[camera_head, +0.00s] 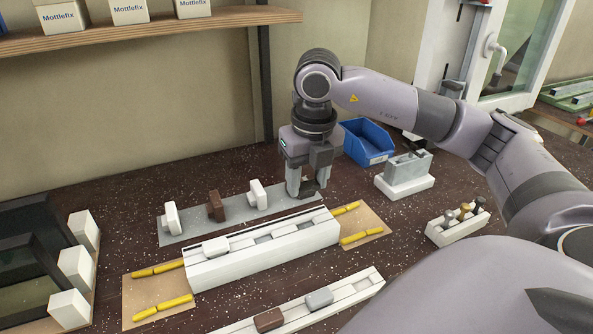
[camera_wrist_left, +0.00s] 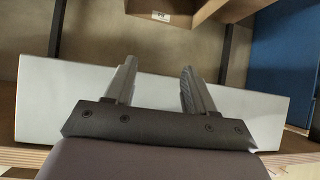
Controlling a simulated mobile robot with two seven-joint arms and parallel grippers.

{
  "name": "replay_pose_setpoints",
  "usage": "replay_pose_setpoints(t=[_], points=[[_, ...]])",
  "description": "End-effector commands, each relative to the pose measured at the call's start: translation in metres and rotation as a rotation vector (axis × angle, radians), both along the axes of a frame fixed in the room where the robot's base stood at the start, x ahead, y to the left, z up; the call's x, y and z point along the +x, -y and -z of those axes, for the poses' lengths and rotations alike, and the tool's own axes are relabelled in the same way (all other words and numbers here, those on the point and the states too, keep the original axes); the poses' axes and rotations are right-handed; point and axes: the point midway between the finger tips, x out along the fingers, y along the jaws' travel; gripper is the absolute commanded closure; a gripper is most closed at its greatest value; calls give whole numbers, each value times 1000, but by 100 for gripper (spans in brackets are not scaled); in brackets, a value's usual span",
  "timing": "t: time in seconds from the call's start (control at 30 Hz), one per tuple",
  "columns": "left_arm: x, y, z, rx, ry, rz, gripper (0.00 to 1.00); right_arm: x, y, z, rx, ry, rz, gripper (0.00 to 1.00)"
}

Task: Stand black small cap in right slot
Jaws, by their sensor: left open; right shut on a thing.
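My right gripper (camera_head: 307,191) is low at the right end of a grey strip (camera_head: 190,235), its fingers closed around a small dark piece that is mostly hidden between them. I cannot tell its full shape. On the strip a white cap (camera_head: 171,218), a brown cap (camera_head: 215,206) and another white cap (camera_head: 257,193) stand upright in a row. In front is a long white profile (camera_head: 265,262) with a whitish cap (camera_head: 216,247) at its left and grey recesses farther right. My left gripper (camera_wrist_left: 158,88) shows only in the left wrist view, open, with nothing visible between its fingers.
A blue bin (camera_head: 367,142) and a white block with a grey part (camera_head: 404,176) stand right of the gripper. Yellow pieces (camera_head: 160,307) lie beside the profile's ends. A front rail (camera_head: 340,293) holds a brown and a grey cap. A shelf (camera_head: 150,36) hangs above.

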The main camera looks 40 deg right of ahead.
Motion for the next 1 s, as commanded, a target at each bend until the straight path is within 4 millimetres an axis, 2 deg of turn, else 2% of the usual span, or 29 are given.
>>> replay_pose_setpoints(t=[0.27, 0.8, 1.0], points=[[0, 0, 7, 0, -1, 1, 45, -1, 2, 10, -2, -1, 1, 81], [-2, 1, 46, -1, -5, 1, 45, -1, 2, 60, -2, 0, 0, 81], [-2, 1, 51, -2, -7, 1, 45, 0, 2, 66, -2, 2, 0, 81]])
